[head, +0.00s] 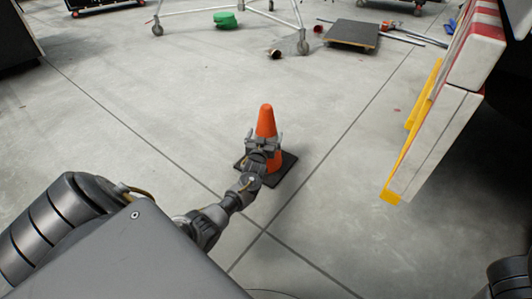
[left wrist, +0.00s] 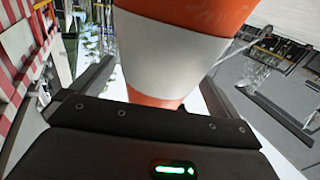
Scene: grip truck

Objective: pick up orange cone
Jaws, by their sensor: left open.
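The orange cone (head: 266,122) stands upright on its dark square base (head: 285,166) on the concrete floor, near the middle of the head view. My left gripper (head: 265,143) is at the near side of the cone, with its fingers open on either side of the cone's body. In the left wrist view the cone's white band (left wrist: 172,58) and orange parts fill the middle, between the two spread fingers of the left gripper (left wrist: 165,85). I cannot tell whether a finger touches the cone. My right gripper is not in view.
A red-and-white truck part (head: 440,130) with a yellow edge stands at the right. A wheeled metal frame (head: 300,25), a green object (head: 225,19) and a dark flat board (head: 352,34) are farther back. The floor around the cone is clear.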

